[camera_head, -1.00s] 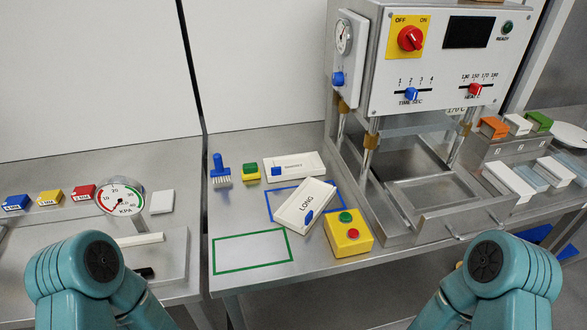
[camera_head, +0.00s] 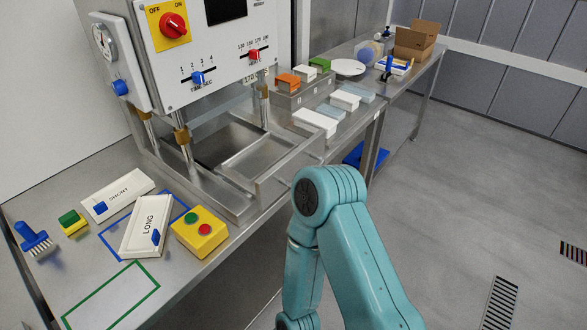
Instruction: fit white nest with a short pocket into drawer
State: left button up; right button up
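The white nest marked SHORT (camera_head: 128,186) lies flat on the metal bench at the left, with a blue tab on its left end. A second white nest marked LONG (camera_head: 136,240) lies beside it, partly over a blue outline, with a blue tab on its right side. The metal drawer (camera_head: 289,177) sticks out from the base of the press, its frame showing no nest in it. My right arm comes in at the bottom centre, in front of the bench, but its gripper is outside the view. My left gripper is also outside the view.
A yellow box with green and red buttons (camera_head: 200,232) stands between the LONG nest and the drawer. A blue brush (camera_head: 36,239) and a yellow-green block (camera_head: 72,222) are at the left. The green outline (camera_head: 110,300) is empty.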

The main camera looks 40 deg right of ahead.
dwell(0.3)
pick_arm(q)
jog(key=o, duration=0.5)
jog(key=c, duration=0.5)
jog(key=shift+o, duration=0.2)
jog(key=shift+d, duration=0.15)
